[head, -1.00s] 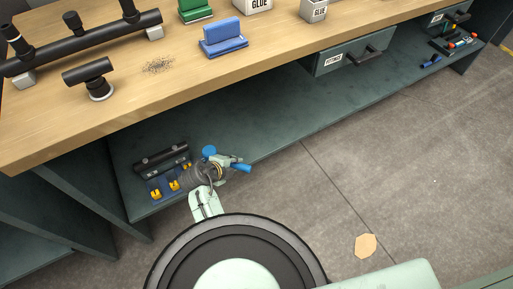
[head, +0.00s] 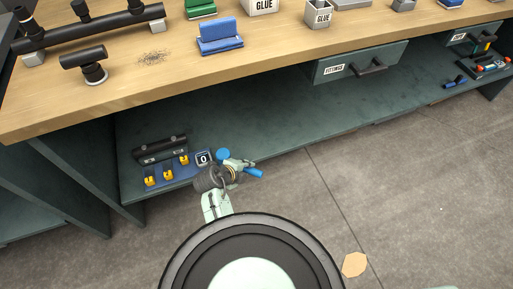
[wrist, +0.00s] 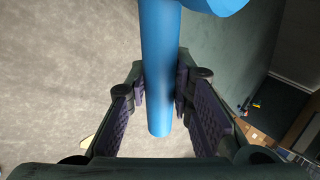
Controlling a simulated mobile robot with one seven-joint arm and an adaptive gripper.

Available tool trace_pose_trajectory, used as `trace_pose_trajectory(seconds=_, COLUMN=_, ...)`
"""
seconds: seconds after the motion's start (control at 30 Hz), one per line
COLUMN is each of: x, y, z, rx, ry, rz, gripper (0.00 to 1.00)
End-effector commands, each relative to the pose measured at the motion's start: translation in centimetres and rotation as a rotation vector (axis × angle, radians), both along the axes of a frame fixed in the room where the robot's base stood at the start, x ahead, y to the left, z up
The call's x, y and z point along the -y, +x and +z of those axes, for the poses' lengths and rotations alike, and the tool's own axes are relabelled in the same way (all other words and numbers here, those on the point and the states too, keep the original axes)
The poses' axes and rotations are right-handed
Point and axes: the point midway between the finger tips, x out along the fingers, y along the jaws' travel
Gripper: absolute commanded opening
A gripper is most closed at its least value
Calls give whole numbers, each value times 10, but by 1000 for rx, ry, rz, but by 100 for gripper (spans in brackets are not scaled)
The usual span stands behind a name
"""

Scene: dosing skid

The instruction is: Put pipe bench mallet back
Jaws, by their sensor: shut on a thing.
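The blue mallet has a round head (head: 222,155) and a straight handle (head: 254,173). In the head view it is held just over the front edge of the lower shelf. My gripper (head: 241,166) is shut on the handle. In the wrist view the handle (wrist: 158,60) stands between the two finger pads, and part of the head (wrist: 215,4) shows at the top edge. A blue tray (head: 183,176) with yellow pieces and a "0" label lies on the lower shelf, left of my gripper. My wrist hides part of the shelf edge.
A dark case (head: 160,148) lies behind the blue tray. The lower shelf (head: 300,125) is clear to the right, below a drawer (head: 345,68). Another tray of tools (head: 490,66) sits at the far right. The wooden bench top (head: 120,85) overhangs the shelf.

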Motion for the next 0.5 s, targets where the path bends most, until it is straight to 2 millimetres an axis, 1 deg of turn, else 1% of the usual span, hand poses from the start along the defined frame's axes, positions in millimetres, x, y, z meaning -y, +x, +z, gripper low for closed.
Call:
trace_pose_trajectory(seconds=0.03, x=8, y=14, z=4, rx=5, ry=-2, rz=-4, gripper=0)
trace_pose_trajectory(seconds=0.3, x=45, y=74, z=-3, rx=4, ry=-1, rz=-3, gripper=0)
trace_pose_trajectory(seconds=0.4, x=57, y=93, z=-5, rx=4, ry=-1, rz=-3, gripper=0)
trace_pose_trajectory(seconds=0.5, x=64, y=106, z=-8, rx=4, ry=0, rz=-1, gripper=0)
